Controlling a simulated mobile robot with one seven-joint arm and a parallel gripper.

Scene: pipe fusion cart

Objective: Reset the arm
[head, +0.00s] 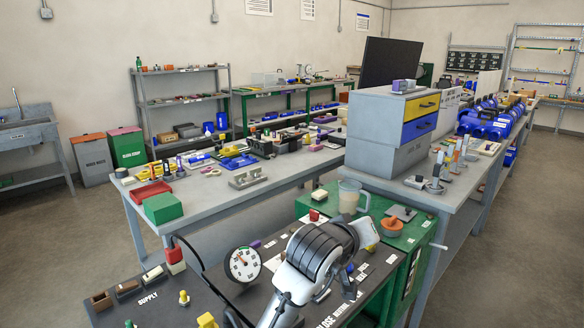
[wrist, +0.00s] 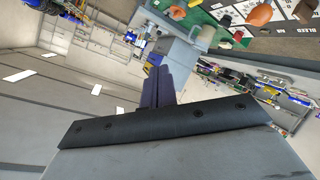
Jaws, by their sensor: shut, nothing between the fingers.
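My gripper (wrist: 157,73) shows in the wrist view as two dark fingers together beyond a black bolted bar, with nothing between them. It points away from the work surface, with the room turned on its side behind it. In the head view my white and dark-banded arm rises from the bottom centre over the fusion cart's dark panel (head: 140,312); the fingers cannot be made out there. The panel also shows at the top of the wrist view (wrist: 285,42), apart from the fingers.
A round gauge (head: 243,264) stands just left of my arm. A clear jug (head: 350,197) and an orange-based part (head: 392,226) stand on the green cabinet (head: 428,233) behind it. A grey drawer unit (head: 388,135) stands on the bench beyond. Open floor lies at the left.

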